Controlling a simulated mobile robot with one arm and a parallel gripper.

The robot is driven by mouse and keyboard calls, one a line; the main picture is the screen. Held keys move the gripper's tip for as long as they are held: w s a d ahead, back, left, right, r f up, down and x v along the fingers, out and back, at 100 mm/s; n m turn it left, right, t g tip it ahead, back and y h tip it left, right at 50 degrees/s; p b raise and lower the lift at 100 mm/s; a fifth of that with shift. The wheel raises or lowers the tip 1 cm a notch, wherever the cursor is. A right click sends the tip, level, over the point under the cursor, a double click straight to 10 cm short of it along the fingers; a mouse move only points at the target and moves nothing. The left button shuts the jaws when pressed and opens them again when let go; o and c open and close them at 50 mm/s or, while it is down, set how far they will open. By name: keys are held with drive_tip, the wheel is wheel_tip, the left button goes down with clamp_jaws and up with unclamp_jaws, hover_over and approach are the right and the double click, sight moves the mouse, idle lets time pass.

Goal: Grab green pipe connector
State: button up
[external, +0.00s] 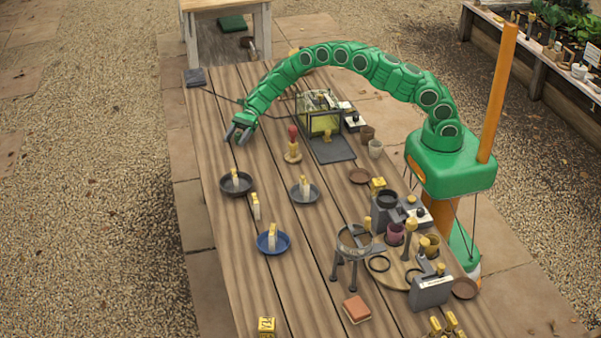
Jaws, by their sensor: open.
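My gripper (239,136) is at the end of my green arm, over the far left part of the wooden table. Its dark fingers point down and are apart. I see nothing held between them. I cannot make out a green pipe connector for certain on the table; it may be hidden or too small to tell. A glass-sided box (318,123) with yellow-green contents stands to the right of my gripper.
Near my gripper are a red-topped stand (293,146), a dark dish (236,190) and a grey dish (304,196). A blue dish (283,243) lies nearer. A round tripod stand (354,240) and several pots crowd the right side. The table's left edge strip is mostly clear.

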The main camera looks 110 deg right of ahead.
drive_tip(key=shift+w, duration=0.1)
drive_tip(key=shift+c, duration=0.2)
drive_tip(key=c, duration=0.9)
drive_tip(key=shift+c, duration=0.2)
drive_tip(key=shift+r, duration=0.5)
wheel_tip(320, 180, up, 2)
drive_tip(key=shift+r, duration=0.25)
drive_tip(key=s+a+r, duration=0.2)
drive_tip(key=s+r, duration=0.2)
drive_tip(key=s, duration=0.2)
drive_tip(key=s+a+r, duration=0.2)
drive_tip(key=s+r, duration=0.3)
drive_tip(key=s, duration=0.2)
drive_tip(key=shift+a+r, duration=0.25)
drive_tip(key=shift+a, duration=0.1)
